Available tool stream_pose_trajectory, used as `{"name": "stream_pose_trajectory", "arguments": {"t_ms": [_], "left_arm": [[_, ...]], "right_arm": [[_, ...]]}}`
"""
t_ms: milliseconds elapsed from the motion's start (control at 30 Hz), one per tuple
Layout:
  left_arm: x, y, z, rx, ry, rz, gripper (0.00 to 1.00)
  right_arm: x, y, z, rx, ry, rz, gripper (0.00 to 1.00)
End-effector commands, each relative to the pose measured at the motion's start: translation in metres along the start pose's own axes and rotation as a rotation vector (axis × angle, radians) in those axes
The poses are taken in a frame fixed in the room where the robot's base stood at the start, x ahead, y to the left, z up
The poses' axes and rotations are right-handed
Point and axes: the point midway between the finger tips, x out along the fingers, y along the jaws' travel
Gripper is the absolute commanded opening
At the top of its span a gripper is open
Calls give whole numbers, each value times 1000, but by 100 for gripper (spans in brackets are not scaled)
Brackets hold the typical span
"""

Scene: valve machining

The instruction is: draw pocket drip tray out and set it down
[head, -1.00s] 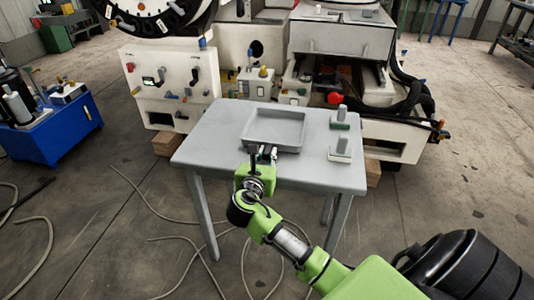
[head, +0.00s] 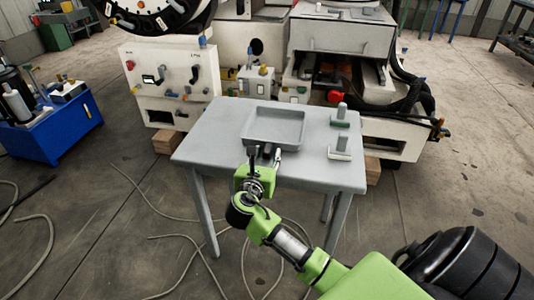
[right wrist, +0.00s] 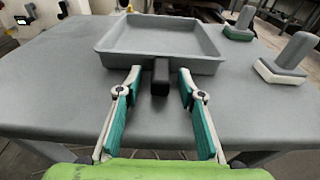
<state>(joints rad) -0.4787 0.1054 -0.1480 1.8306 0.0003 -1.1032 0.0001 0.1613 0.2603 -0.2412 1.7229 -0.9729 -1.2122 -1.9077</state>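The grey pocket drip tray (head: 274,126) lies flat on the grey table (head: 206,140), towards its back middle. It is shallow and looks empty; it also shows in the right wrist view (right wrist: 158,42). Its short black handle (right wrist: 160,80) points towards my right gripper. My right gripper (head: 265,157) is at the tray's near side. In the right wrist view its two teal-padded fingers stand apart, one on each side of the handle, with a gap on both sides (right wrist: 160,75). My left gripper is not in view.
Two blocks with grey upright pegs, one green-based (head: 341,118) and one white-based (head: 340,149), stand on the table right of the tray. The white machine (head: 170,85) is right behind the table. The table's left and front right are clear.

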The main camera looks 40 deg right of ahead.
Motion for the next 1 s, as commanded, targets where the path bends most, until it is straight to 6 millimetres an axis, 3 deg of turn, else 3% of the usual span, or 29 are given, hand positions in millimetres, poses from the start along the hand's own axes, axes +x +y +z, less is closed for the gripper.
{"name": "stream_pose_trajectory", "arguments": {"t_ms": [500, 700, 1000], "left_arm": [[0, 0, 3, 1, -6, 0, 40], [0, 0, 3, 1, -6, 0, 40], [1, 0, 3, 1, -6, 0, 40]], "right_arm": [[-98, 0, 0, 2, 1, 2, 36], [-112, 0, 0, 1, 0, -1, 36], [-112, 0, 0, 0, -1, -1, 36]]}}
